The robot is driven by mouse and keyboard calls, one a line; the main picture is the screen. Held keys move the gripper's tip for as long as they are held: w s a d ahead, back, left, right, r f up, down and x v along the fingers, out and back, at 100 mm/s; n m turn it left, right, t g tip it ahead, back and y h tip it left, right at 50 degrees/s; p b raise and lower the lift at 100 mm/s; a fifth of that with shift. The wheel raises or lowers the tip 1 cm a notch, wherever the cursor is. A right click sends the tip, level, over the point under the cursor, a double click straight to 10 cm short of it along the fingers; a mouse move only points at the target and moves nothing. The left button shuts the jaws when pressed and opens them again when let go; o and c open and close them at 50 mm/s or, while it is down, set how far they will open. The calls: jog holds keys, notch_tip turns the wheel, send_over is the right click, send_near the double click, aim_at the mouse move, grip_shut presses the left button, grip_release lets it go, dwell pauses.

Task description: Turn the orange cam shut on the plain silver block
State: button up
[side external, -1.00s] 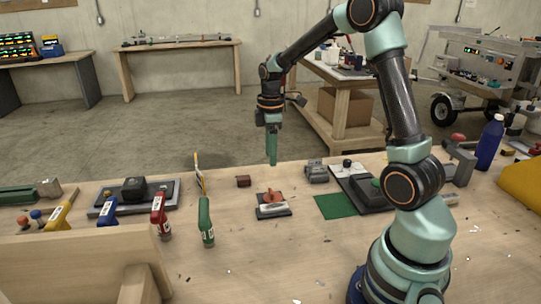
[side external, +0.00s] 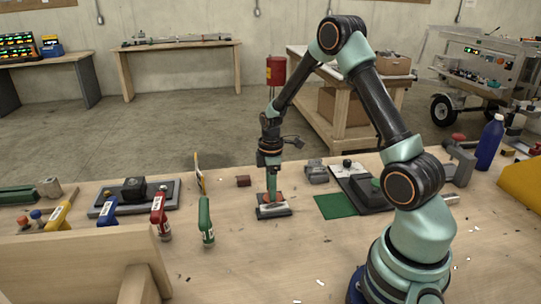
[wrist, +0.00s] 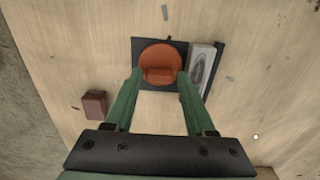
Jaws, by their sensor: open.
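The orange cam (wrist: 160,58) is a round disc with a raised bar across it, on a dark base plate (wrist: 205,83). The plain silver block (wrist: 202,62) lies on the same plate, to the right of the cam in the wrist view. In the side view the silver block (side external: 274,207) shows at the front of the plate, and my gripper mostly hides the cam. My gripper (wrist: 162,72) is open, pointing down, with its green fingertips on either side of the cam's raised bar. I cannot tell whether the fingers touch it. In the side view my gripper (side external: 271,199) is low over the plate.
A small brown block (wrist: 94,104) lies left of the plate. In the side view, a grey clamp piece (side external: 316,172) and a green mat (side external: 335,206) are to the right. The bench in front is mostly clear.

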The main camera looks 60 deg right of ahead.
grip_shut()
